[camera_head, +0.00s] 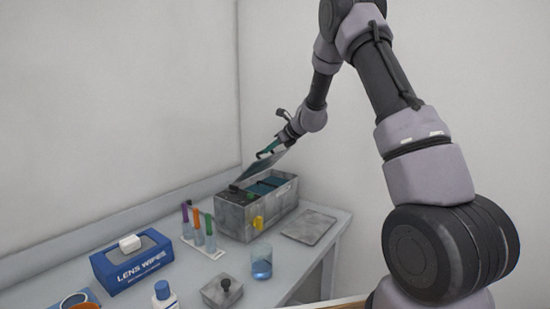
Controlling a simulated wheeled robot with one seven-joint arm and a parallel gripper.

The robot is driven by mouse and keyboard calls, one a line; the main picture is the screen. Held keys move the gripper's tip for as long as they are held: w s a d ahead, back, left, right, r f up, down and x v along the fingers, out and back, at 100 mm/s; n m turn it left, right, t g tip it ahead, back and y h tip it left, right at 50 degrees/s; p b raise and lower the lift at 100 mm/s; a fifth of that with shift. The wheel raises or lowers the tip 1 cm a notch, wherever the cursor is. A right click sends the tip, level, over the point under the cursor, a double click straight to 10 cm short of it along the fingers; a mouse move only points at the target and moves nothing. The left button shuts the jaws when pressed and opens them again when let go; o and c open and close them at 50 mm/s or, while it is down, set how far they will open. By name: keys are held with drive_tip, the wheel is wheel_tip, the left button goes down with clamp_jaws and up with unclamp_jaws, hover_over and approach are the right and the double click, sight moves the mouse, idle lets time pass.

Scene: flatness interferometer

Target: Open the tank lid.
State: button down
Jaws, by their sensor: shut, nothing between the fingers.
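The grey tank (265,219) stands on the bench against the back wall, with a dark teal inside showing at its open top. Its lid (258,168) is a thin grey panel, raised and tilted up from the left side of the tank. My gripper (265,153) is at the raised upper edge of the lid, small in view. Its fingers are shut with nothing between them. I cannot tell whether they touch the lid. A yellow part (257,223) is on the tank's front side.
A rack of capped tubes (203,241) stands left of the tank. A blue lens wipes box (131,264), a white bottle (163,294), a grey block with a black knob (222,291) and a glass beaker (261,262) stand in front. A flat grey plate (309,227) lies right of the tank.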

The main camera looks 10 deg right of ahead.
drive_tip(key=w+a, duration=0.1)
drive_tip(key=w+a+r+g+h, duration=0.1)
drive_tip(key=shift+w+a+r+g+h, duration=0.2)
drive_tip(key=shift+a+r+g+h, duration=0.05)
drive_tip(key=shift+a+g+h, duration=0.05)
drive_tip(key=shift+w+a+r, duration=0.3)
drive_tip(key=shift+w+a, duration=0.7)
drive_tip(key=shift+w+a+r, duration=0.25)
drive_tip(key=shift+w+a, duration=0.75)
drive_tip(key=shift+r, duration=0.1)
